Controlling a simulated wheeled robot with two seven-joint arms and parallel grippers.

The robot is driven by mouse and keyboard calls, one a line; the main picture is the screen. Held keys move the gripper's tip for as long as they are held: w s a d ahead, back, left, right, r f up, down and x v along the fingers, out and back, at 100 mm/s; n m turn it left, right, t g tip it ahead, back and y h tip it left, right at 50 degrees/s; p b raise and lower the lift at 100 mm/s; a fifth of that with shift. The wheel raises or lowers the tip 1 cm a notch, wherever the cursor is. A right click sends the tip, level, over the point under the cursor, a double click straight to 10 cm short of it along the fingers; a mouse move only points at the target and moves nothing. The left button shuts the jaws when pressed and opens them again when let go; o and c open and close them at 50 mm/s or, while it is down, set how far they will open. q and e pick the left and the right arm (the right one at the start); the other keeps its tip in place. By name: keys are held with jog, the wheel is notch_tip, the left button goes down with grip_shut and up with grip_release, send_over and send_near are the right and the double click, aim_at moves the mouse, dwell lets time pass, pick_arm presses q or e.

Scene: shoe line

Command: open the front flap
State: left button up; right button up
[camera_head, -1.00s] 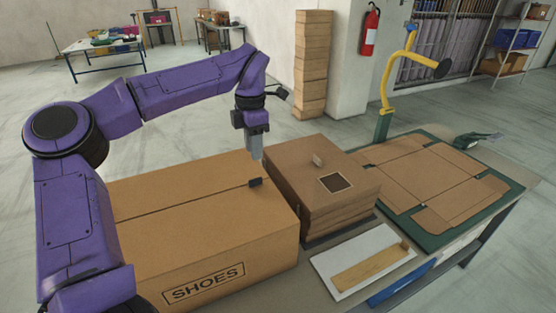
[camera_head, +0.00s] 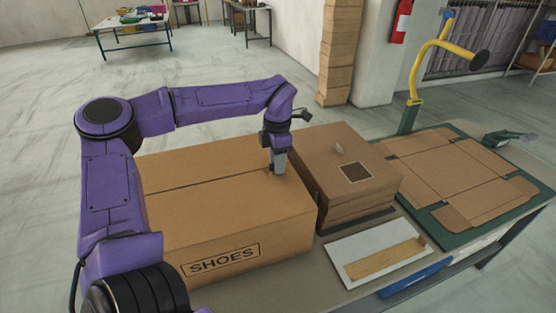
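A large cardboard box marked SHOES (camera_head: 220,262) stands closed on the bench. A seam runs across its top, and the front flap (camera_head: 235,200) lies flat on the near side of it. My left gripper (camera_head: 279,170) points down at the right end of the seam, with its fingertips at or just above the box top. The fingers look close together, but whether they are shut or hold anything is unclear. The small black tab at that end of the seam is hidden behind the fingers. My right gripper is not in view.
A stack of brown cardboard (camera_head: 345,172) stands close on the box's right. A white tray with a cardboard strip (camera_head: 385,258) lies in front of it. A flat carton blank (camera_head: 455,175) lies on a green mat, with a yellow stand (camera_head: 413,85) behind.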

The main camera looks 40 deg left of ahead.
pick_arm(q)
grip_shut()
dwell(1.3)
